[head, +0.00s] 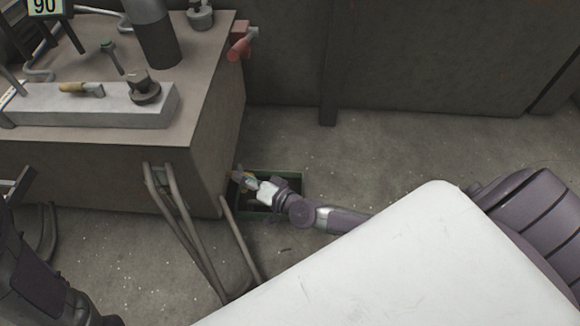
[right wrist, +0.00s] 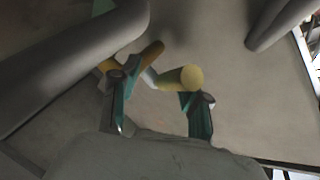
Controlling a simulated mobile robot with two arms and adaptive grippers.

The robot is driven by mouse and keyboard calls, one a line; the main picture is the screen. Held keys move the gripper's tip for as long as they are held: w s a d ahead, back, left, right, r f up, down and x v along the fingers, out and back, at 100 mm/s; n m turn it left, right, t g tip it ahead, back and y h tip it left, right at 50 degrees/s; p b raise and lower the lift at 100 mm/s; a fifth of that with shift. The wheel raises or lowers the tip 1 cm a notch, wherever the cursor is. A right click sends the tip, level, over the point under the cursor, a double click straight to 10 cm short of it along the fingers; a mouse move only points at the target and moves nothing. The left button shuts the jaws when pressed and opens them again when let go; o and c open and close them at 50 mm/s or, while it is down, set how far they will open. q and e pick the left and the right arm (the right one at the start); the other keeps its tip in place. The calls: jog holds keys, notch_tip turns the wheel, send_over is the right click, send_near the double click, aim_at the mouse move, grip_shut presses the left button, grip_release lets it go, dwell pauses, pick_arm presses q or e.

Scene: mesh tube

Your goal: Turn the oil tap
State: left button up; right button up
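The oil tap (right wrist: 178,79), with a yellow rounded handle and brass-coloured parts, shows in the right wrist view against the machine's side. In the head view it is mostly hidden by my right gripper (head: 249,181), low beside the machine's right side. In the right wrist view my right gripper (right wrist: 160,106) is open, its two teal-padded fingers apart. The handle lies just beyond and between the fingertips, near the right-hand finger. I cannot tell whether they touch. My left arm shows at the head view's lower left, but its gripper is not in view.
A green-edged tray (head: 285,209) stands on the floor under my right gripper. Grey pipes (head: 183,225) run down the front of the machine (head: 215,110). A red-handled valve (head: 240,44) sticks out higher up.

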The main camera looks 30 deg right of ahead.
jog(key=p+v, duration=0.5)
jog(key=v, duration=0.8)
jog(key=s+a+r+n+g+y+p, duration=0.1)
jog(key=s+a+r+n+g+p, duration=0.2)
jog(key=a+r+n+g+p, duration=0.7)
jog(key=s+d+r+h+p, duration=0.1)
jog(key=s+d+r+p, duration=0.1)
jog(key=p, duration=0.4)
jog(key=s+d+r+h+p, duration=0.2)
jog(key=r+p, duration=0.3)
jog(key=p, duration=0.1)
jog(key=s+d+r+m+h+p, duration=0.1)
jog(key=s+d+r+p, duration=0.1)
jog(key=p, duration=0.4)
jog(key=shift+d+r+t, duration=0.25)
jog(key=shift+r+t, duration=0.05)
jog(key=shift+r, duration=0.4)
jog(key=shift+w, duration=0.1)
